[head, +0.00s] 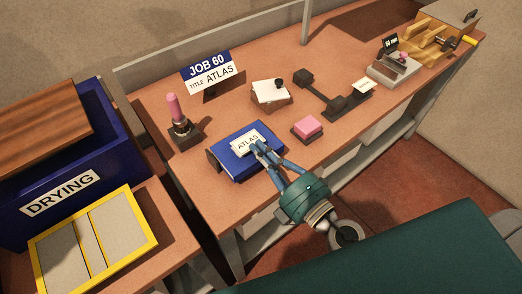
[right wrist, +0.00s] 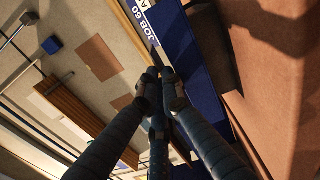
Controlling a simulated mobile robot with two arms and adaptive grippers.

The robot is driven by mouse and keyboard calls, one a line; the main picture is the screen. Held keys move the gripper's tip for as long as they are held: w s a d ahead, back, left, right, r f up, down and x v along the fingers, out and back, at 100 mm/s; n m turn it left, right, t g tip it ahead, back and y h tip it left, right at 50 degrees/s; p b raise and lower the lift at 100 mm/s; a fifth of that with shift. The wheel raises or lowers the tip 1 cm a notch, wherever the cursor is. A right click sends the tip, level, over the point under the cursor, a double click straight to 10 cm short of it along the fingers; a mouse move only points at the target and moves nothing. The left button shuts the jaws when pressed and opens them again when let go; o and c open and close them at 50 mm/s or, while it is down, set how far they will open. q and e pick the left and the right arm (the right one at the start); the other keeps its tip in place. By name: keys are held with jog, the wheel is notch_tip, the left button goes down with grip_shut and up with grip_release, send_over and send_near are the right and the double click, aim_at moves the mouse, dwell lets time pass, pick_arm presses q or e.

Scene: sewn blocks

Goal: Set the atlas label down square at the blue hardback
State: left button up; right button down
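The atlas label (head: 244,142), a small white piece reading "ATLAS", shows over the top of the blue hardback (head: 234,168) in the head view. My right gripper (head: 258,148) comes in from the lower right, its fingers closed together at the label's right edge. The label looks slightly turned against the book; whether it touches the cover I cannot tell. In the right wrist view the fingertips (right wrist: 160,76) are together beside a blue surface, and the label is not clearly visible. My left gripper is not in view.
A pink-handled tool (head: 174,108) on a dark base stands left of the book. A pink pad (head: 307,127) lies to its right. Behind are the "JOB 60" sign (head: 207,72) and a card box (head: 270,93). A blue "DRYING" bin (head: 110,150) stands at left.

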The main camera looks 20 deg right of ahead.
jog(key=c, duration=2.2)
grip_release()
jog(key=shift+f, duration=0.1)
jog(key=shift+r+p, duration=0.3)
jog(key=shift+p, duration=0.1)
jog(key=shift+r+p, duration=0.35)
jog(key=shift+p, duration=0.05)
jog(key=shift+b+v, duration=3.2)
jog(key=shift+v, duration=2.8)
